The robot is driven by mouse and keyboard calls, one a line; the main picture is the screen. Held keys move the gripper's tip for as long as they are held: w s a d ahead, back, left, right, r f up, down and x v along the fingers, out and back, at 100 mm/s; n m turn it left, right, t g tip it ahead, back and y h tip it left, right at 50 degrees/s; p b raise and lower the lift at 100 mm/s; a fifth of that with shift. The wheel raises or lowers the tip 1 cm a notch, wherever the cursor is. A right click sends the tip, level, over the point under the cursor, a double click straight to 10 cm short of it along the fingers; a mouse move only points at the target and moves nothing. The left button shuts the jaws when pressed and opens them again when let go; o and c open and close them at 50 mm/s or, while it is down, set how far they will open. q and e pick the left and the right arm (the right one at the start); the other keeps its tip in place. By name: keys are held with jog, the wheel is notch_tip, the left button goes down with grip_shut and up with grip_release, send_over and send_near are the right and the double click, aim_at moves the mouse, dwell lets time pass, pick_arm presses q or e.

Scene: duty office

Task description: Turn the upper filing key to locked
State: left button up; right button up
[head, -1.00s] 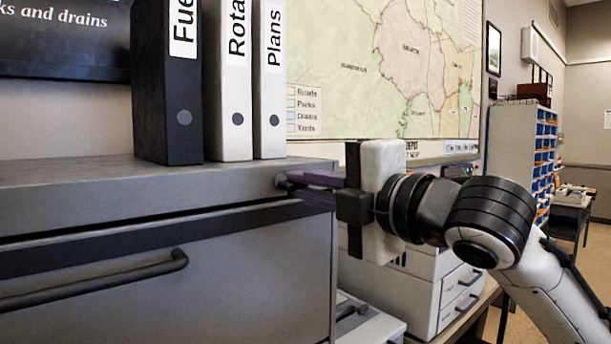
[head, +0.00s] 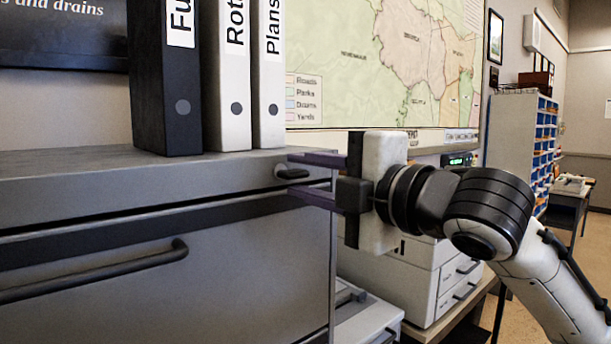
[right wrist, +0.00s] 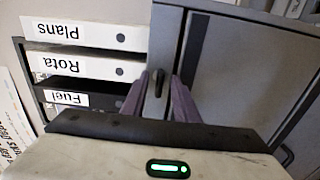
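The upper filing key (head: 293,174) is a small dark key in a round lock at the top right of the grey cabinet's front (head: 250,180). Its bow lies about level in the head view. In the right wrist view the key (right wrist: 158,82) stands upright in the turned picture. My right gripper (head: 290,175) is open, with one purple finger above the key and one below it. In the right wrist view the fingers (right wrist: 160,84) flank the key with gaps. My left gripper is not in view.
Fuel (head: 165,90), Rota (head: 228,90) and Plans (head: 268,90) binders stand on the cabinet top. A dark drawer handle (head: 100,273) juts out below. A white printer-like machine (head: 440,275) stands right of the cabinet, behind my right arm.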

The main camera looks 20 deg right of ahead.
jog(key=b+v, duration=0.1)
jog(key=v, duration=0.9)
jog(key=shift+s, duration=0.15)
